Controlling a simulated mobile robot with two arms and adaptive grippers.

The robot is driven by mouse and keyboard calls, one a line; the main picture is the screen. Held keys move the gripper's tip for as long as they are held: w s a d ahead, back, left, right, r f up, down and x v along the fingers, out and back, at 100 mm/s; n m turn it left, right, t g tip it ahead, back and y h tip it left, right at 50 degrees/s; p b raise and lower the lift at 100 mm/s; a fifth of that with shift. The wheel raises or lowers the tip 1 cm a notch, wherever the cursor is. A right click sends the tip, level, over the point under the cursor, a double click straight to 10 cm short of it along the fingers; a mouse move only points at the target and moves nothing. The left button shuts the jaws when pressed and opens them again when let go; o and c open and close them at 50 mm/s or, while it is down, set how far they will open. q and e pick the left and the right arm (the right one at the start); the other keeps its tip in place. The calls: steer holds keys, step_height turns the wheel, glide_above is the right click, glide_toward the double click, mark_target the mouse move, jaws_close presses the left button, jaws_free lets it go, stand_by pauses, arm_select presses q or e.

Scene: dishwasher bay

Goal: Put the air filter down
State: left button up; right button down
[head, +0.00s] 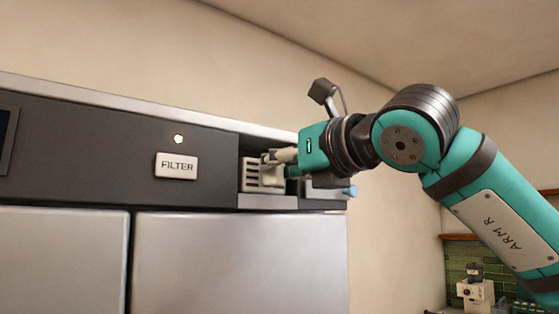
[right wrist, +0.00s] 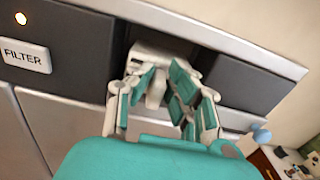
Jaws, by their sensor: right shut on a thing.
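The air filter (head: 250,173) is a white slatted block in an opening at the right end of the dark panel. It also shows in the right wrist view (right wrist: 163,53), between and beyond the fingers. My right gripper (head: 272,168) reaches in from the right at that opening. In the right wrist view its fingers (right wrist: 163,88) are closed around a pale part at the front of the filter. The fingers hide part of the filter, and its back lies inside the dark opening. My left gripper is not in view.
The dark panel (head: 100,140) carries a FILTER label (head: 177,165) and a lit lamp (head: 178,139). Steel doors (head: 230,265) lie below it. A light blue knob (head: 350,191) sticks out at the panel's right end. A small machine (head: 475,290) stands far back at lower right.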

steer(key=shift+f, duration=0.2)
steer(key=c, duration=1.6)
jaws_free()
steer(key=o, duration=0.3)
steer(key=shift+w+a, duration=0.1)
steer(key=shift+a, duration=0.1)
steer(key=shift+o, duration=0.2)
steer(key=shift+d, duration=0.1)
steer(key=shift+r, duration=0.2)
steer(key=b+v, duration=0.5)
steer(key=v, duration=0.7)
